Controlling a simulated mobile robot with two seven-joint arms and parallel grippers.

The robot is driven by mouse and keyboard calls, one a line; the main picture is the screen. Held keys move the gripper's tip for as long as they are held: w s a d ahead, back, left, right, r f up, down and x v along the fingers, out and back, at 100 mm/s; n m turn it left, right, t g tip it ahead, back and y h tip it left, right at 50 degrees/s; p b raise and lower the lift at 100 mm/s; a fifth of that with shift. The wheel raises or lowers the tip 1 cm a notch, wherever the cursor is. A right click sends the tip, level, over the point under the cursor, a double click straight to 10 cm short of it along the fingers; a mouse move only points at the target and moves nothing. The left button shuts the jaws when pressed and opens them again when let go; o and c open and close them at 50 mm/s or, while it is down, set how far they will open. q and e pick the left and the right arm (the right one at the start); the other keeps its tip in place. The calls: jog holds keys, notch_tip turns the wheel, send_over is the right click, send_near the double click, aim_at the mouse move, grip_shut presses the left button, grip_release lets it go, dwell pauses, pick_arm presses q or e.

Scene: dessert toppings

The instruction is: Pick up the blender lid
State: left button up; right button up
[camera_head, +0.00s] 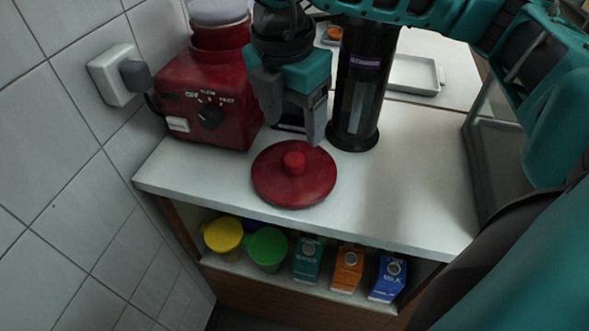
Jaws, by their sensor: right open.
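The blender lid (270,180) is a round red disc with a small knob (294,162) on top. It lies flat near the front edge of the white counter. My right gripper (294,133) is just above and behind the lid, pointing down, with its two grey fingers apart. Nothing is between the fingers, and they appear apart from the knob. The red blender base (205,110), with a dial, stands left of the gripper. The blender's upper part is cut off by the top edge. My left gripper is not in view.
A tall black cylinder (356,110) stands close right of the gripper. A white tray (413,76) lies behind it. A wall socket with a plug (115,75) is at left. Cartons (347,268) and yellow and green containers (222,236) sit on the shelf below. The counter's right part is clear.

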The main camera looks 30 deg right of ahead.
aim_at(294, 158)
jog(key=f, duration=0.3)
jog(key=shift+w+d+f, duration=0.1)
jog(key=shift+d+f, duration=0.1)
jog(key=shift+f, duration=0.1)
jog(key=shift+w+d+f, duration=0.1)
jog(key=shift+w+f, duration=0.05)
jog(key=shift+f, duration=0.75)
jog(key=shift+w+d+f, duration=0.1)
jog(key=shift+w+f, duration=0.1)
jog(key=shift+f, duration=0.65)
jog(key=shift+w+d+f, duration=0.1)
jog(key=shift+w+f, duration=0.05)
jog(key=shift+f, duration=0.75)
jog(key=shift+c, duration=0.3)
jog(key=c, duration=1.1)
jog(key=shift+r, duration=0.15)
